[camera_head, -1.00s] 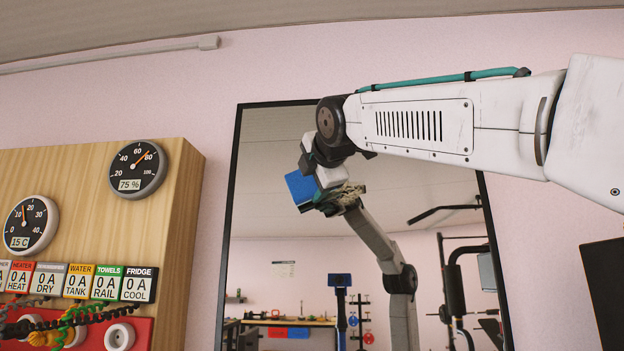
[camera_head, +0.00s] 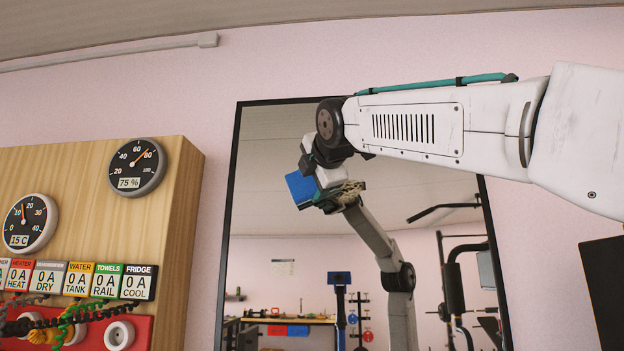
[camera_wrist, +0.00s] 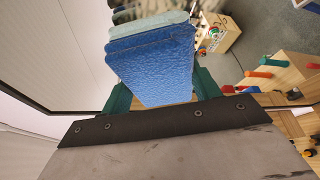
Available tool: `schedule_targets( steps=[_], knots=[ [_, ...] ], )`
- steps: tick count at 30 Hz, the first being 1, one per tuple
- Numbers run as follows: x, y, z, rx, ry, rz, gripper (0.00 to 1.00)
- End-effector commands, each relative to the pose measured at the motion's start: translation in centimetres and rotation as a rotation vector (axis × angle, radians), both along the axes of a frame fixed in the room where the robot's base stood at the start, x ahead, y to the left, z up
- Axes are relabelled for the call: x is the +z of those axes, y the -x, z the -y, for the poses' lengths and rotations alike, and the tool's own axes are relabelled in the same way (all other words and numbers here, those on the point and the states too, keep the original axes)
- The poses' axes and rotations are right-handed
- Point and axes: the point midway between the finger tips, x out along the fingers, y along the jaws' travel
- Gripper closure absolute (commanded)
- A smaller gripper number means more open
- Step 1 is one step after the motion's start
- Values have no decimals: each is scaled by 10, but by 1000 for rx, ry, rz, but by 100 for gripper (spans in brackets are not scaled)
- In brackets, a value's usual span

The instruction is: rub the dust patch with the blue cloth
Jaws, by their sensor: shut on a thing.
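The blue cloth (camera_head: 299,189) is a thick, pad-like block in front of the tall mirror (camera_head: 262,165). My gripper (camera_head: 322,180) is shut on it. In the wrist view the cloth (camera_wrist: 155,65) sits between the green fingers of my gripper (camera_wrist: 163,85), with a paler blue-green layer at its far end. A speckled tan patch (camera_head: 347,194), which looks like the dust patch, shows on the mirror just right of the cloth. It overlaps the arm's reflection. I cannot tell whether the cloth touches the glass. The patch is not clear in the wrist view.
A wooden panel (camera_head: 184,230) with two gauges (camera_head: 138,168) and several labelled switches (camera_head: 105,281) stands left of the mirror. A dark panel (camera_head: 606,285) is at the right edge.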

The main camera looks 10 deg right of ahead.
Motion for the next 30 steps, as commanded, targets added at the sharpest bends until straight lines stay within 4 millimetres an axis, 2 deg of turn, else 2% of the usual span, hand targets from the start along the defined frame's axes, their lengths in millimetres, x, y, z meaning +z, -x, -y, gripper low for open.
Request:
schedule_targets(
  steps=[12,24,30],
  knots=[
    [1,-5,4,-1,0,2,57],
    [0,6,33,-2,-1,1,57],
    [0,8,38,-1,-1,1,57]
  ],
)
